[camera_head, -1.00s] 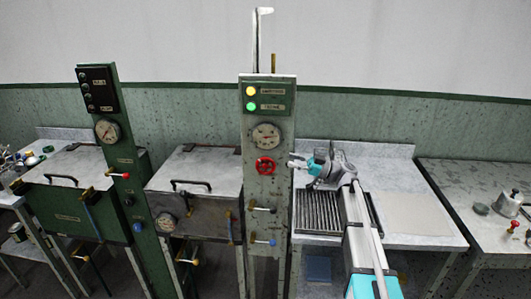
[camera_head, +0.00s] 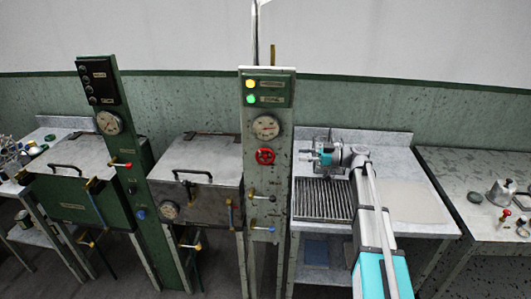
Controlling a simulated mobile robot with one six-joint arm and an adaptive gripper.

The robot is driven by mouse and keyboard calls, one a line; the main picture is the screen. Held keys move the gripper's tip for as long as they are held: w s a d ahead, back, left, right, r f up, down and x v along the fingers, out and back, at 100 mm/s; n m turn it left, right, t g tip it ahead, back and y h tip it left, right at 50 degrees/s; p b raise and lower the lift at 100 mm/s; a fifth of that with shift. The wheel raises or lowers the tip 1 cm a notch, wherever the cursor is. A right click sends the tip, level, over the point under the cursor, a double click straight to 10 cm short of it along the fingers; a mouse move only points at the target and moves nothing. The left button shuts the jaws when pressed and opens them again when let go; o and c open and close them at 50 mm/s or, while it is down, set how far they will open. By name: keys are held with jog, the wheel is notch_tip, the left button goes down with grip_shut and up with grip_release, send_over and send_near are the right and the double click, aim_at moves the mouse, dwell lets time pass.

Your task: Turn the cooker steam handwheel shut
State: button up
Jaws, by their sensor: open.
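The red steam handwheel (camera_head: 265,156) sits on the front of the grey control column, below a round gauge (camera_head: 265,127). My gripper (camera_head: 308,156) is to the right of the handwheel, apart from it, with its fingers pointing left. It is open and empty. My arm reaches in from the lower right.
A green lamp and a yellow lamp glow on the panel (camera_head: 265,92) at the column top. A ribbed drainboard (camera_head: 322,200) lies under my gripper. A lidded grey basin (camera_head: 203,165) stands left of the column.

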aim_at(265, 152)
jog(key=a, duration=1.3)
jog(key=shift+w+a, duration=0.2)
jog(key=shift+w, duration=0.05)
grip_shut()
